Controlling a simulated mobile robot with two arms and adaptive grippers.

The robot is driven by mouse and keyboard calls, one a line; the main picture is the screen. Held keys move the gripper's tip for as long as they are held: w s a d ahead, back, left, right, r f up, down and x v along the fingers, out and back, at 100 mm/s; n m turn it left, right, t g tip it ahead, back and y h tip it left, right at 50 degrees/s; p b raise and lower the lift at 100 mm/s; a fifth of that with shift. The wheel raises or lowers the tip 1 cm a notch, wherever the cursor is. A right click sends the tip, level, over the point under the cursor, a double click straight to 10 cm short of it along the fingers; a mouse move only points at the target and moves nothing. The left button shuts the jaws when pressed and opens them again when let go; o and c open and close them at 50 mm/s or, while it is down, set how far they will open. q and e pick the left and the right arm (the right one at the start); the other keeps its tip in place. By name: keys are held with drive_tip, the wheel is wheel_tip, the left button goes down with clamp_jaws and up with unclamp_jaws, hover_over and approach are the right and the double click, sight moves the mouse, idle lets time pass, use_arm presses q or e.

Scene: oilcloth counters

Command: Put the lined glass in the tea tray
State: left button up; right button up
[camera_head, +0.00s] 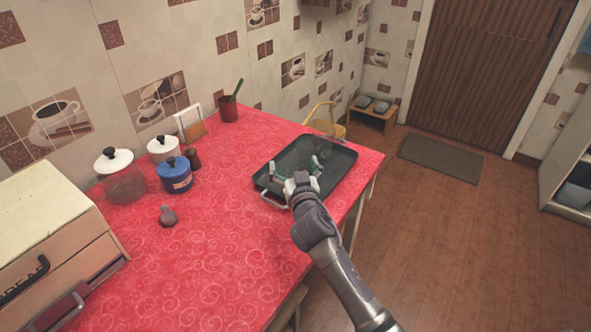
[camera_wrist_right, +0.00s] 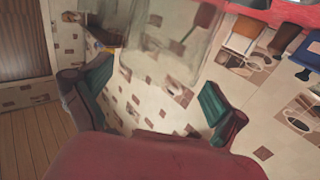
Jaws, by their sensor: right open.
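The tea tray (camera_head: 342,165) is dark and rectangular, with a pale handle at its near left end, and lies at the right edge of the red counter. The lined glass (camera_head: 308,149) is clear and faint at the tray, just beyond my right gripper (camera_head: 303,181). In the right wrist view the glass (camera_wrist_right: 165,50) fills the upper middle, between and beyond the green-padded fingers (camera_wrist_right: 152,97), which are spread with a gap on both sides. Its lines and base contact cannot be made out. My left gripper is not in view.
White-lidded jars (camera_head: 122,180), a blue jar (camera_head: 175,176), a small dark object (camera_head: 168,216), a red pot (camera_head: 229,108) and a bread box (camera_head: 50,235) stand to the left. A yellow chair (camera_head: 328,125) is behind the counter. The counter's near middle is clear.

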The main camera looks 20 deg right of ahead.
drive_tip(key=shift+r+p, duration=0.35)
drive_tip(key=shift+r, duration=0.15)
drive_tip(key=shift+s+a, duration=0.2)
drive_tip(key=shift+s, duration=0.9)
drive_tip(key=s+a, duration=0.1)
drive_tip(key=s, duration=0.8)
drive_tip(key=shift+s, duration=0.4)
